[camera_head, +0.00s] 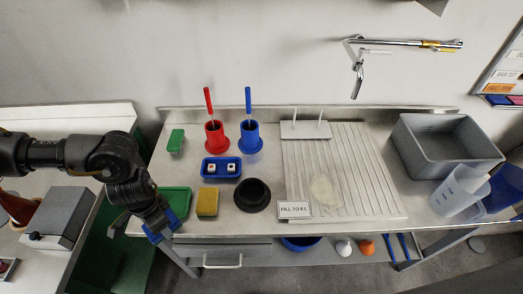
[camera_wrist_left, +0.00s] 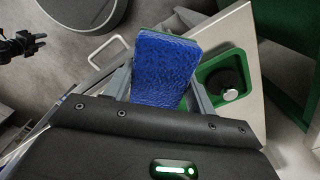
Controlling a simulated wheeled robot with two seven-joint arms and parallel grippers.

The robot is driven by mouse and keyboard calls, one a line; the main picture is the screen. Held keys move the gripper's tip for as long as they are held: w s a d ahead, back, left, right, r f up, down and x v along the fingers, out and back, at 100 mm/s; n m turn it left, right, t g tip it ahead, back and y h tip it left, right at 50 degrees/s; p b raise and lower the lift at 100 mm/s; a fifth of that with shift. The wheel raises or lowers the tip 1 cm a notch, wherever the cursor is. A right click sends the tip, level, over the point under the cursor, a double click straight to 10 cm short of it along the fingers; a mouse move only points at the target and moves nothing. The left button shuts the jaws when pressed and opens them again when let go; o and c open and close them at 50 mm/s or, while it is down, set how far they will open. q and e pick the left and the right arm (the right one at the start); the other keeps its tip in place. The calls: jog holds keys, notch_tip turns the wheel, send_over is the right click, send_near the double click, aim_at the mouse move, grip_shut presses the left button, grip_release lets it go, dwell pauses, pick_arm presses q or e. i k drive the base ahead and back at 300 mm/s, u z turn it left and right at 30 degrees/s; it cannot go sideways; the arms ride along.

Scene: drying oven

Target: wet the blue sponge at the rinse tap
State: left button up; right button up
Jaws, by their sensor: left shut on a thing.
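My left gripper (camera_head: 152,229) is shut on the blue sponge (camera_head: 163,229), over the front left edge of the steel bench (camera_head: 225,224). In the left wrist view the sponge (camera_wrist_left: 165,68) stands out between the two grey fingers (camera_wrist_left: 160,90), its broad textured face showing. The chrome tap (camera_head: 357,78) is on the back wall, high above the ribbed drainboard and far to the right of the sponge. Its spout hangs down; no water shows.
A yellow-green sponge (camera_head: 207,202), a black round bowl (camera_head: 252,194), a blue tray (camera_head: 221,168) and red (camera_head: 217,136) and blue (camera_head: 251,138) holders stand left of the drainboard (camera_head: 355,195). A grey tub (camera_head: 445,143) and clear jug (camera_head: 456,193) stand right.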

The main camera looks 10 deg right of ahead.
aim_at(362, 51)
jog(key=u, duration=2.35)
jog(key=k, duration=2.3)
jog(key=z, duration=2.75)
jog(key=i, duration=0.5)
jog(key=u, duration=0.1)
